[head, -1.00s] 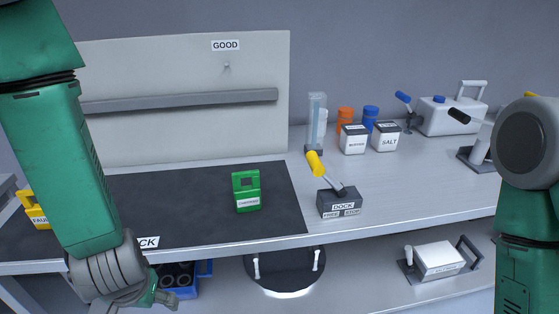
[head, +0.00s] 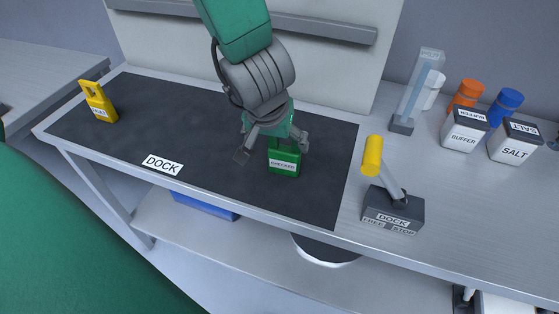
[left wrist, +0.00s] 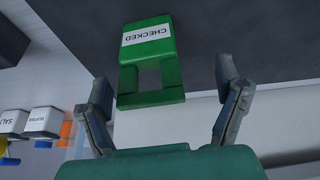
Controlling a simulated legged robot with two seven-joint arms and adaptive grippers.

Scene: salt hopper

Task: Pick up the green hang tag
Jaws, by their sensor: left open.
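The green hang tag (head: 284,160) lies on the dark mat, with a white label reading CHECKED. Its upper part is hidden behind my left gripper (head: 272,152) in the head view. In the left wrist view the tag (left wrist: 150,75) shows whole, with its open loop toward the gripper. My left gripper (left wrist: 165,100) is open, its two fingers spread to either side of the loop, and nothing is held.
A yellow tag (head: 98,102) is at the mat's left end. A DOCK block (head: 392,213) with a yellow-handled lever (head: 372,156) stands right of the mat (head: 200,110). BUFFER (head: 464,131) and SALT (head: 515,142) containers stand at the right. A grey panel with a rail (head: 330,28) rises behind.

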